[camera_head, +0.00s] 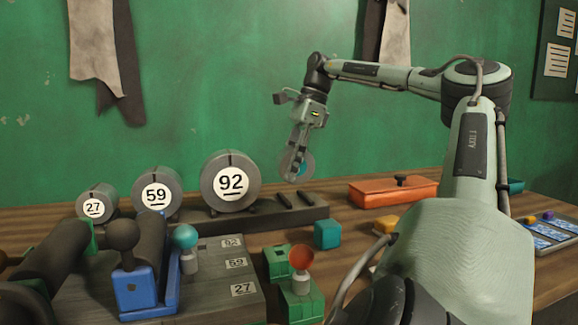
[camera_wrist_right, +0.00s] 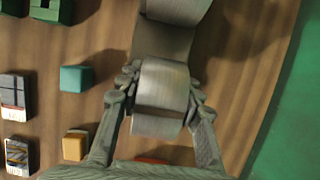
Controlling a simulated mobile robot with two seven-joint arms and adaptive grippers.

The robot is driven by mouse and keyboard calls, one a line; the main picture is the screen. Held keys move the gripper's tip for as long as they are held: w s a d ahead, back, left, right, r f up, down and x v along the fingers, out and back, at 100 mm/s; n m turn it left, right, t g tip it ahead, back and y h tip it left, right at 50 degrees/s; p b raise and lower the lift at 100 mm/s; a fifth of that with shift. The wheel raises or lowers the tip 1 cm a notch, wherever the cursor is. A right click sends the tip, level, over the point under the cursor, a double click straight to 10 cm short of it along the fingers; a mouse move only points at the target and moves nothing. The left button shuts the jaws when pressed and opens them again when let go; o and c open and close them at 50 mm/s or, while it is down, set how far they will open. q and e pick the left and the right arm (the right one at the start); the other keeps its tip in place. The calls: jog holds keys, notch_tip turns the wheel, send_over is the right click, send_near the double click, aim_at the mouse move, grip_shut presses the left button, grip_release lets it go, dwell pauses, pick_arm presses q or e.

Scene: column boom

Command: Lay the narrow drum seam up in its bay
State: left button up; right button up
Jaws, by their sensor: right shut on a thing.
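My right gripper (camera_head: 297,172) is shut on a small, narrow grey drum (camera_head: 309,165), held above the right end of the dark rack (camera_head: 317,211). In the right wrist view, my right gripper (camera_wrist_right: 162,92) has its fingers on both sides of the brushed-metal drum (camera_wrist_right: 160,84). I cannot make out its seam. Three drums stand on the rack with numbered faces: 27 (camera_head: 93,207), 59 (camera_head: 156,195) and 92 (camera_head: 231,181). Each has a dark notch at the top. The rack's right part is empty, with short dark bars (camera_head: 284,200). I do not see my left gripper.
A grey board (camera_head: 215,271) labelled 92, 59, 27 lies in front. A blue lever block (camera_head: 139,291) and a green block with an orange ball (camera_head: 301,259) stand nearby. A teal block (camera_head: 328,234) and red box (camera_head: 395,191) sit right of the rack.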

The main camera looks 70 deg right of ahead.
jog(key=shift+f, duration=0.15)
jog(key=shift+f+b, duration=0.65)
jog(key=shift+f, duration=0.05)
jog(key=shift+f, duration=0.15)
jog(key=shift+f+b, duration=0.6)
jog(key=shift+f, duration=0.05)
jog(key=shift+f, duration=0.1)
dwell(0.3)
jog(key=o, duration=1.4)
jog(key=v, duration=1.2)
